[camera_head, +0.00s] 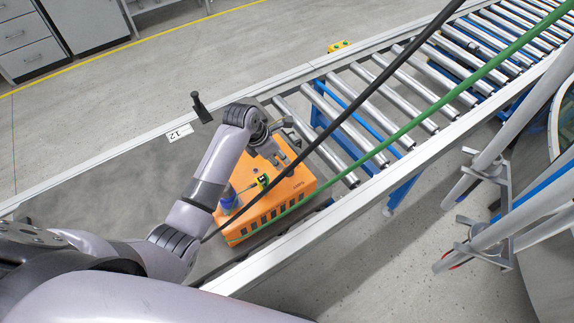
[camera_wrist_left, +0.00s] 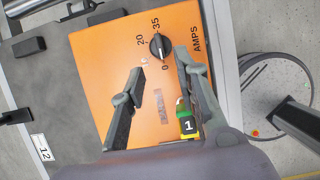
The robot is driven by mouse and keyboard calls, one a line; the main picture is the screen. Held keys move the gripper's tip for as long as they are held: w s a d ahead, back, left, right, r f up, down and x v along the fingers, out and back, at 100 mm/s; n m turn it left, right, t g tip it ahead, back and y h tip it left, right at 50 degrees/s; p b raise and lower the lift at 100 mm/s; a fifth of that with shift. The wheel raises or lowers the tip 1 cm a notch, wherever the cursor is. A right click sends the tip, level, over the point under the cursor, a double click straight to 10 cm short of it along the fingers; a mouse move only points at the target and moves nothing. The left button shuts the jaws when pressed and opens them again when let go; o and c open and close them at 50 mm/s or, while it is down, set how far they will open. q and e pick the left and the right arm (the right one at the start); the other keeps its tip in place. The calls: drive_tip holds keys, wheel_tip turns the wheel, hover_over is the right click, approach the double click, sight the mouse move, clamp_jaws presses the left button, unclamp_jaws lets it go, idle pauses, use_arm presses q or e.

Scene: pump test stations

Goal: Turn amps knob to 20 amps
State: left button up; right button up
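The orange box (camera_head: 297,190) sits on the grey conveyor end in the head view. Its orange face fills the left wrist view (camera_wrist_left: 95,80). The knob's pale line seems to point toward 0. My left gripper (camera_wrist_left: 159,62) is open, its two fingers apart on either side of the knob's near side, apparently not touching it. In the head view my left gripper (camera_head: 279,156) is over the box's far edge. My right gripper is not in view.
A green-and-yellow part labelled 1 (camera_wrist_left: 187,122) is on the box near the right finger. Bare rollers (camera_head: 420,105) extend right. Black and green cables cross the head view.

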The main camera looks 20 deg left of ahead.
sight(288, 168)
use_arm(q)
drive_tip(key=x, duration=0.5)
drive_tip(key=shift+w+f, duration=0.2)
drive_tip(key=shift+f, duration=0.15)
drive_tip(key=x, duration=0.3)
drive_tip(key=shift+d+f, duration=0.1)
drive_tip(key=c, duration=0.4)
clamp_jaws()
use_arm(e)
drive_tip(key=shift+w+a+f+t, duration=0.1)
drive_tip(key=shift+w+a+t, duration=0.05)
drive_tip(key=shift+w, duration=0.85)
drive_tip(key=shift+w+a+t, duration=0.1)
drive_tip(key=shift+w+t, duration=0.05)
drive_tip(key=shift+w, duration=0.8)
